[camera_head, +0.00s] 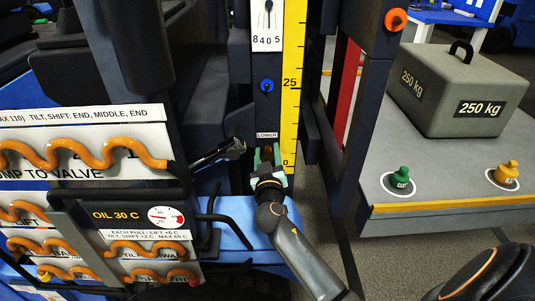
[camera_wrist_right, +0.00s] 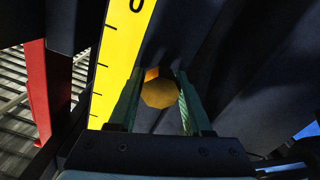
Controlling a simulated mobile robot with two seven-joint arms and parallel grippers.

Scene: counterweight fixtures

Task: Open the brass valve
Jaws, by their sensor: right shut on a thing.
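The brass valve is a faceted brass-coloured knob (camera_wrist_right: 159,90) under the "LOWER" label (camera_head: 267,135) on the dark mast, beside the foot of the yellow scale. In the head view it is mostly hidden by my right gripper (camera_head: 268,157). My right gripper, with greenish fingers, is shut on the brass knob. In the right wrist view the two fingers of the gripper (camera_wrist_right: 160,104) stand on either side of the knob. My left gripper does not show.
A yellow scale (camera_head: 291,80) runs up the mast. A panel with orange hoses (camera_head: 85,155) stands left.

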